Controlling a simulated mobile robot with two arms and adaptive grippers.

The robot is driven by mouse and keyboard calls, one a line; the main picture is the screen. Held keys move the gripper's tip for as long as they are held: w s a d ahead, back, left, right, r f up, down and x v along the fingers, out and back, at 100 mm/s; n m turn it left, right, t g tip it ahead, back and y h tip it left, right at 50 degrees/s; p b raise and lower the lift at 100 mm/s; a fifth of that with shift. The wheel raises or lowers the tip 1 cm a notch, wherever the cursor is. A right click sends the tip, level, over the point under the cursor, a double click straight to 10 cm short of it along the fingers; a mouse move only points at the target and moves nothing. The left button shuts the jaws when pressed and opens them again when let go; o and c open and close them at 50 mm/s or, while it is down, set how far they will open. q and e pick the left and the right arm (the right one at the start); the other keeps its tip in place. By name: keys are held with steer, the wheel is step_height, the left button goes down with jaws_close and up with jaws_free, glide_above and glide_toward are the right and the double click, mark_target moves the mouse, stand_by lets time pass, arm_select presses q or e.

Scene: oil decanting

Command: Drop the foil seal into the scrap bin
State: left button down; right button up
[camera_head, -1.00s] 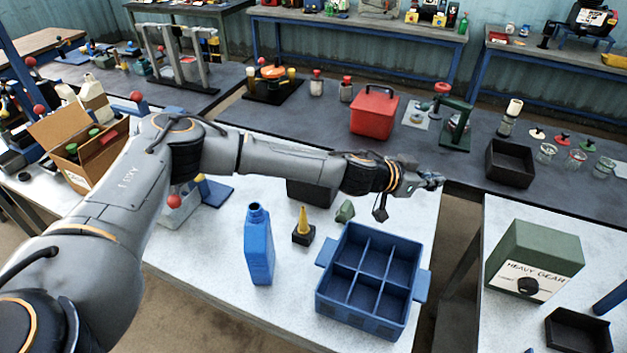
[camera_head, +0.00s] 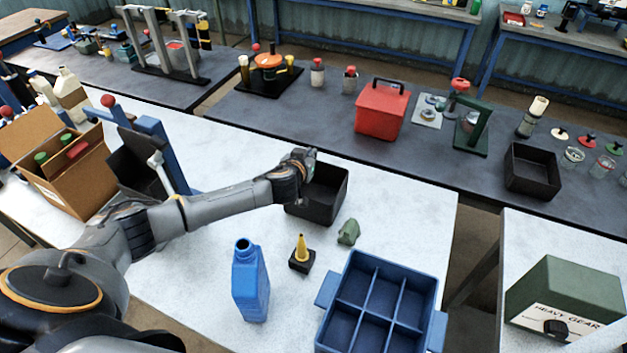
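An open black bin (camera_head: 335,208), which looks like the scrap bin, stands on the white table. My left gripper (camera_head: 306,160) is at the bin's upper left, over its back-left rim. The wrist and the gripper's own body hide its fingertips, so I cannot tell whether it is open or shut. I cannot make out the foil seal in this view. An open-necked blue bottle (camera_head: 250,285) stands upright in front of the bin. My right gripper is not in view.
A yellow funnel-like piece on a black base (camera_head: 302,258) and a small green piece (camera_head: 348,232) stand before the bin. A blue divided crate (camera_head: 326,290) is at the front right. A cardboard box (camera_head: 85,195) is at left. Another black tray (camera_head: 531,172) stands on the dark bench.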

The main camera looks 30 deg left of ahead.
arm_select(q)
steer(key=shift+s+d+f+b, duration=0.2)
steer(key=shift+s+f+b, duration=0.25)
steer(key=shift+b, duration=0.2)
steer(key=f+b, duration=0.1)
steer(key=f, duration=0.1)
steer(key=f+b, duration=0.2)
steer(key=shift+s+d, duration=0.2)
steer(key=c, duration=1.5)
jaws_free()
steer(key=shift+o, duration=0.3)
step_height(320, 180, up, 10)
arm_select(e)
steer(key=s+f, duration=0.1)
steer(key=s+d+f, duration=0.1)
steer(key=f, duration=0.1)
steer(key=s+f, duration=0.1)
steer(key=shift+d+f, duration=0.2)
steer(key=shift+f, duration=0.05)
arm_select(q)
steer(key=shift+f, duration=0.1)
